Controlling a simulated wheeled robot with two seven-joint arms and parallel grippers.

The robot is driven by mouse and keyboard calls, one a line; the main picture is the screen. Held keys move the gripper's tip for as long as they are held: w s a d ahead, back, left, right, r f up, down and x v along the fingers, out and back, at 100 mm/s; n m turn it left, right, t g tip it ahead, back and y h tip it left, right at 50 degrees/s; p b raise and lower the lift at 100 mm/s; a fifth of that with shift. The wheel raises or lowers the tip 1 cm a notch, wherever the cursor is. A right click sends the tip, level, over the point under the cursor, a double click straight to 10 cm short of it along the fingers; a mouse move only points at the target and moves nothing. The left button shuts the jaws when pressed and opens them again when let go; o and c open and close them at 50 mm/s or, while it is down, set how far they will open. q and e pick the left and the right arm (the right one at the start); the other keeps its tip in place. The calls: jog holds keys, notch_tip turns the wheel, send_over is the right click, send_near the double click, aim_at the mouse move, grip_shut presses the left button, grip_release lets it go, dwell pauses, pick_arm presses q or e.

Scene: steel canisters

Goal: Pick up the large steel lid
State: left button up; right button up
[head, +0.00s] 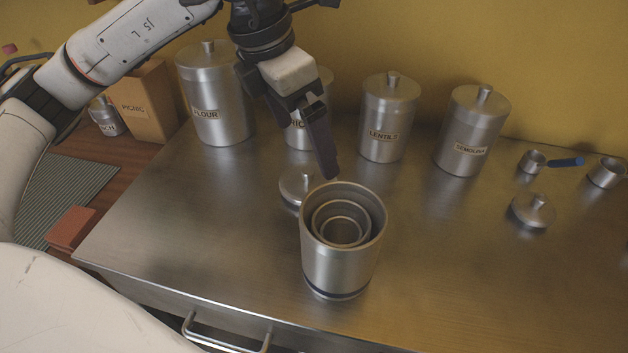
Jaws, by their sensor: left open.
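Two loose steel lids with knobs lie on the steel worktop. One lid (293,187) is just behind and left of the nested open canisters (340,272), which hide part of it. The other lid (533,212) lies at the right, in full view. I cannot tell for sure which is the large one. My left gripper (326,168) is open and empty, pointing down above the back rim of the nested canisters, near the first lid. Its fingers show nearly edge-on, so the gap is hard to see. My right gripper is not in view.
Lidded canisters stand along the back: flour (214,95), one partly hidden by my gripper, lentils (389,120) and semolina (472,130). Two small cups (532,162) (606,173) and a blue-handled item (567,162) are at the right. The front left of the worktop (190,215) is clear.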

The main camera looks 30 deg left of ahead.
aim_at(308, 171)
pick_arm(q)
jog(key=x, duration=0.3)
jog(key=shift+s+f, duration=0.1)
jog(key=shift+f, duration=0.3)
jog(key=shift+a+b+x, duration=0.2)
jog(key=shift+x, duration=1.2)
jog(key=shift+a+b+x, duration=0.2)
jog(key=shift+x, duration=1.15)
jog(key=shift+s, duration=0.15)
jog(key=c, duration=1.1)
